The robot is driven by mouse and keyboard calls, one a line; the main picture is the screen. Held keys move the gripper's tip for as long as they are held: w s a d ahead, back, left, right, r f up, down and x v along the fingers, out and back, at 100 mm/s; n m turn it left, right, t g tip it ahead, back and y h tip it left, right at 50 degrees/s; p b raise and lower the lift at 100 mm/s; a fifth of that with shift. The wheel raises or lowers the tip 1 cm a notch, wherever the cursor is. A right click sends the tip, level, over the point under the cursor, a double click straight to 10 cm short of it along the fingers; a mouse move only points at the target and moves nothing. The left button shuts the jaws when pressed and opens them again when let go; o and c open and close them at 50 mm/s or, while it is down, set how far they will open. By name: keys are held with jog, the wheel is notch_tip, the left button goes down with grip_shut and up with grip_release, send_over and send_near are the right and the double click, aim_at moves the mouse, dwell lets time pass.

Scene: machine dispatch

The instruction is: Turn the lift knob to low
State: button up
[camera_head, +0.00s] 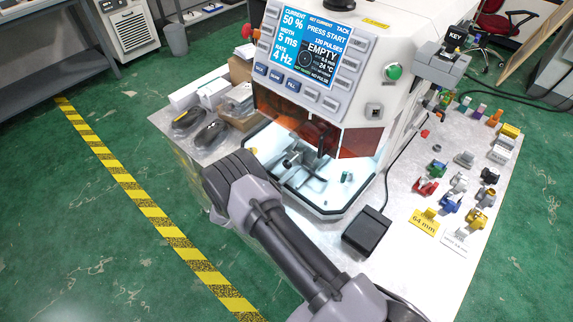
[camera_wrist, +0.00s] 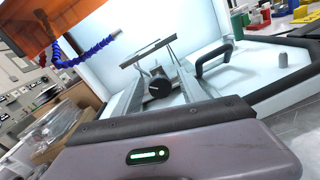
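A dark round knob (camera_wrist: 159,84), which I take for the lift knob, shows in the wrist view inside the machine's bright work chamber. My gripper (camera_wrist: 157,62) reaches in with two thin metal fingers, one to each side of the knob. A clear gap shows between the fingers, so the gripper looks open. I cannot tell whether either finger touches the knob, and no setting mark on it is readable. In the head view my gripper (camera_head: 294,156) is in the chamber's front opening, partly hidden by my wrist, and the knob cannot be made out there.
The machine's screen (camera_head: 311,47) reads "EMPTY". An orange shield (camera_head: 361,142) hangs above the opening. A black handle (camera_wrist: 214,58) stands to the knob's right. A black pedal box (camera_head: 367,230) and several coloured parts lie on the table at right. Dark packaged items (camera_head: 208,135) lie left.

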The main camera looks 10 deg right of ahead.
grip_shut()
jog(key=shift+f+n, duration=0.1)
jog(key=shift+n, duration=0.2)
